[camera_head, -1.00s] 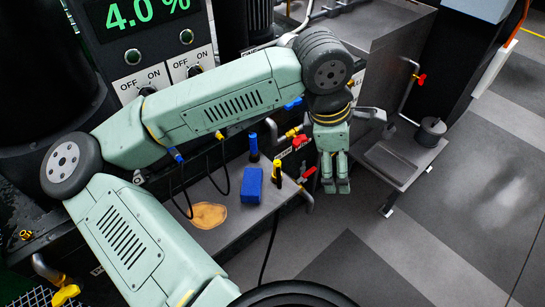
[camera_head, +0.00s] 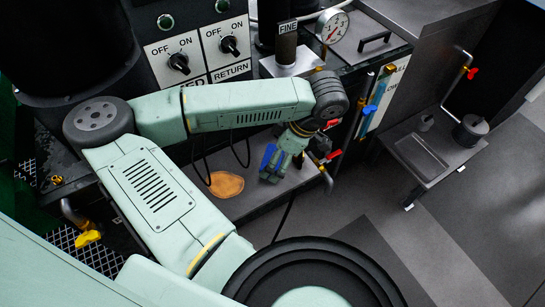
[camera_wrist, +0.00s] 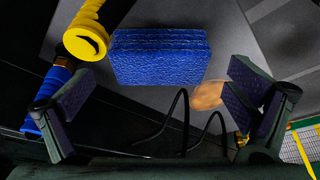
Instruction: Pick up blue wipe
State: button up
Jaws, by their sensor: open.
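The blue wipe (camera_wrist: 160,57) is a textured blue block on the grey shelf. In the wrist view it lies ahead of and between my open fingers, with no finger touching it. In the head view only part of the blue wipe (camera_head: 267,156) shows, beside my gripper (camera_head: 275,170), which hides the rest. In the wrist view my gripper (camera_wrist: 160,105) has its fingers spread wide at left and right, with nothing between the pads.
A tan stain (camera_head: 225,184) marks the shelf (camera_head: 245,205). Black cables loop nearby. Red-handled valves (camera_head: 333,155) are right of my gripper.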

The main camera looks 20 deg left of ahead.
jog(key=shift+x, duration=1.2)
jog(key=shift+c, duration=0.5)
jog(key=c, duration=1.2)
jog(key=shift+r, duration=0.1)
